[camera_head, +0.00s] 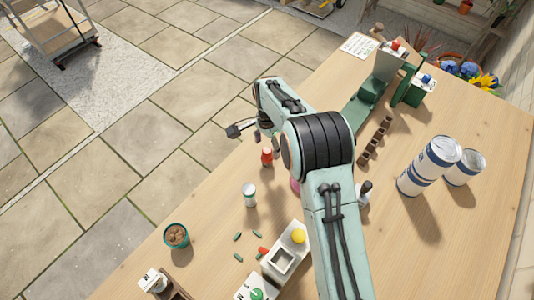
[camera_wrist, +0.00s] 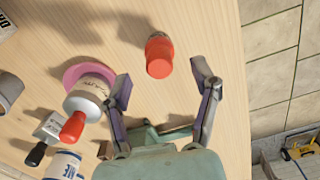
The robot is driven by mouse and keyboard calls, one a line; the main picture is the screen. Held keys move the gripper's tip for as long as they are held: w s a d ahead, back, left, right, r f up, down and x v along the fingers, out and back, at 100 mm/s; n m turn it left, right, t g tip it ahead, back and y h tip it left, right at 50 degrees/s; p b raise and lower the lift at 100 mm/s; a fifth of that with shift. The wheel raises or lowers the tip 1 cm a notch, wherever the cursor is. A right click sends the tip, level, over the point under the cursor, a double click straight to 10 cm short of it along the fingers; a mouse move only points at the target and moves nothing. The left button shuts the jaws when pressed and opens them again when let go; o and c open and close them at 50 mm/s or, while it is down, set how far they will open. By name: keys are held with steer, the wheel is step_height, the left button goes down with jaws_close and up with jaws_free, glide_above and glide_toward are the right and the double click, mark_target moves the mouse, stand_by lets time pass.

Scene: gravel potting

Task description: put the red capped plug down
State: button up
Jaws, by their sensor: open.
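The red capped plug (camera_head: 267,157) stands upright on the wooden table, left of my arm in the head view. In the wrist view the red plug (camera_wrist: 158,55) lies in line with the gap between my fingers, a little past their tips, with clear space on both sides. My gripper (camera_wrist: 165,85) is open and empty. In the head view my gripper is mostly hidden behind the arm, with one dark finger showing left of it.
A white bottle with a red cap (camera_wrist: 90,95) by a pink disc (camera_wrist: 75,72) is close to one finger. A white-capped jar (camera_head: 249,195), a green pot (camera_head: 176,236) and several small green plugs are nearer. Large cans (camera_head: 430,166) stand at right. The table edge is at left.

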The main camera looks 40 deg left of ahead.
mark_target(268, 150)
step_height(268, 150, up, 7)
steer(key=shift+f, duration=0.2)
steer(key=shift+d+r, duration=0.1)
steer(key=s+d+r, duration=0.1)
steer(key=d+r, duration=0.3)
steer(key=d, duration=0.4)
steer(key=d+r+n, duration=0.1)
steer(key=d+r, duration=0.3)
steer(key=d, duration=0.4)
steer(key=s+d+r, duration=0.1)
steer(key=d+r, duration=0.4)
steer(key=d, duration=0.2)
steer(key=s+d+f+n, duration=0.1)
steer(key=s+d+n, duration=0.1)
steer(key=s+d, duration=1)
steer(key=s, duration=0.4)
steer(key=shift+s+d+f+y, duration=0.25)
steer(key=shift+d+f+y, duration=0.05)
steer(key=shift+d+y, duration=0.1)
